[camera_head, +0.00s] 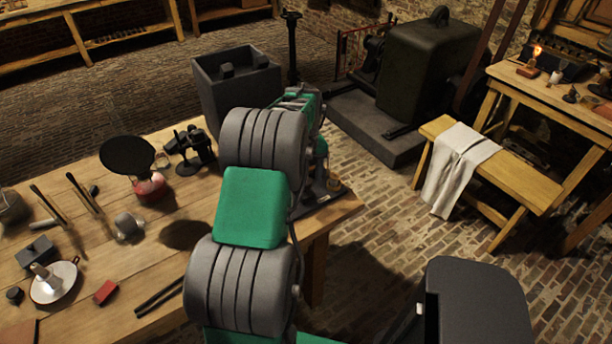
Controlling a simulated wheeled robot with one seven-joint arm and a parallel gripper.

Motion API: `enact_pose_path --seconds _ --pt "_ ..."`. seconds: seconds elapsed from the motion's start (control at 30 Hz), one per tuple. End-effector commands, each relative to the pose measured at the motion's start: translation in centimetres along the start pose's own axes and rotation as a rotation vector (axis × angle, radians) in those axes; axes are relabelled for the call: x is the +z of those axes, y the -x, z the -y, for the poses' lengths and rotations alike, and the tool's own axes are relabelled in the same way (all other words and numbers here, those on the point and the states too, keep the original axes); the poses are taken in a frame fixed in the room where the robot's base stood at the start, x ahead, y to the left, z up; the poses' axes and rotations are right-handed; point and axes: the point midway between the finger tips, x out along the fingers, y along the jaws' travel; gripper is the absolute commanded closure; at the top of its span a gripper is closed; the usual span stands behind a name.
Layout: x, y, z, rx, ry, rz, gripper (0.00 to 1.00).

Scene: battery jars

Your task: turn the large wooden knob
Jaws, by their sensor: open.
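My arm rises through the middle of the view. It covers much of the table's right end. My gripper's fingers do not show; the far end of the arm is hidden behind its own grey and green links. A small tan round piece (335,184) shows just right of the arm, near the table's right corner. It may be the wooden knob, but it is too small and too covered to tell. I cannot see whether my gripper touches it.
The wooden table (80,215) holds a black disc on a red base (127,156), a white dish (54,282), a red block (106,292) and tools. A grey bin (237,85) stands behind.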

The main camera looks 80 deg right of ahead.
Motion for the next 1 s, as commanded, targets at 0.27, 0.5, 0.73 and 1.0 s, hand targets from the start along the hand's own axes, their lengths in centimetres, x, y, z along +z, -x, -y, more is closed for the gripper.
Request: enact_pose_path --seconds 0.27,0.5,0.73,1.0 --pt "0.02 -0.41 -0.02 0.0 0.001 0.001 0.39" --pt "0.02 -0.38 -0.02 0.0 0.001 0.001 0.58" --pt "0.02 -0.37 0.0 -0.001 0.001 0.001 0.77" --pt "0.02 -0.35 0.02 -0.001 0.001 0.001 0.99"
